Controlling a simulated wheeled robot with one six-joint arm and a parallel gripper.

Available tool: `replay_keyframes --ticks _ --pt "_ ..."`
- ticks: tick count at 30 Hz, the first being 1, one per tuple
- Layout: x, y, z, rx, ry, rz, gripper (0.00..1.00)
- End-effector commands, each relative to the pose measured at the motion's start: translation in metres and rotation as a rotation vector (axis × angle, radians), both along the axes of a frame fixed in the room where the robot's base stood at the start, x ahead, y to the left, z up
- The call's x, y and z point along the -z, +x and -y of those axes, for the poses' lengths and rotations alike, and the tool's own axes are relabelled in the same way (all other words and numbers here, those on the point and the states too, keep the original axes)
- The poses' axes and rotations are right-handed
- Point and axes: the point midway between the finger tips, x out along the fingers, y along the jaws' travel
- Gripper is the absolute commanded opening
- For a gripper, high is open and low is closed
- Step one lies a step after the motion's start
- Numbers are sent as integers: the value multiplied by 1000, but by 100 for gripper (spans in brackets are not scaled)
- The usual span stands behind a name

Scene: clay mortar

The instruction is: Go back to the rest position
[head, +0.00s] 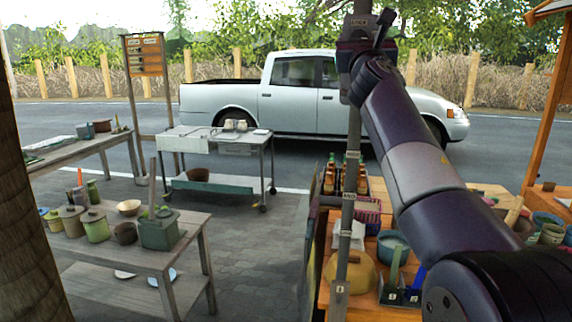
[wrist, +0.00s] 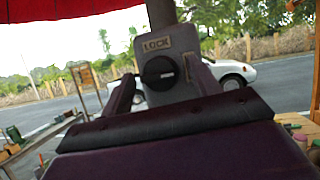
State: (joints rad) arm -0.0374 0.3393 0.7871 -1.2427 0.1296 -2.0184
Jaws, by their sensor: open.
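My gripper (wrist: 160,78) is open in the wrist view, its two dark fingers on either side of a round black knob (wrist: 158,72). The knob sits on a grey plate (wrist: 187,42) with a label reading LOCK, fixed to a post. I cannot tell whether the fingers touch the knob. In the head view my purple and grey arm reaches up and left from the lower right. Its end is at the top of the grey post (head: 345,205), where the fingers are hard to make out.
A wooden stall counter (head: 372,312) with bottles, bowls and boxes lies below my arm. A wooden table (head: 172,262) with pots and a metal cart (head: 212,143) stand left. A white pickup (head: 290,105) is on the road behind. Paving between cart and counter is clear.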

Motion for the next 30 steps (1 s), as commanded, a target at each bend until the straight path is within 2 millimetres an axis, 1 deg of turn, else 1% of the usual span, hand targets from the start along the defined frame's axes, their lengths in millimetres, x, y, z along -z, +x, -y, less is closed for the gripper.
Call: replay_keyframes --ticks 1,5,7,13,26,30 --pt "-5 0 1 2 -34 -7 58" --pt "-3 0 1 1 -98 -20 58" --pt "6 -9 0 1 -100 -18 58" --pt "10 -23 -1 0 -96 -18 58" --pt "9 -25 0 2 -93 -19 58" --pt "8 -28 5 11 -62 -31 58"
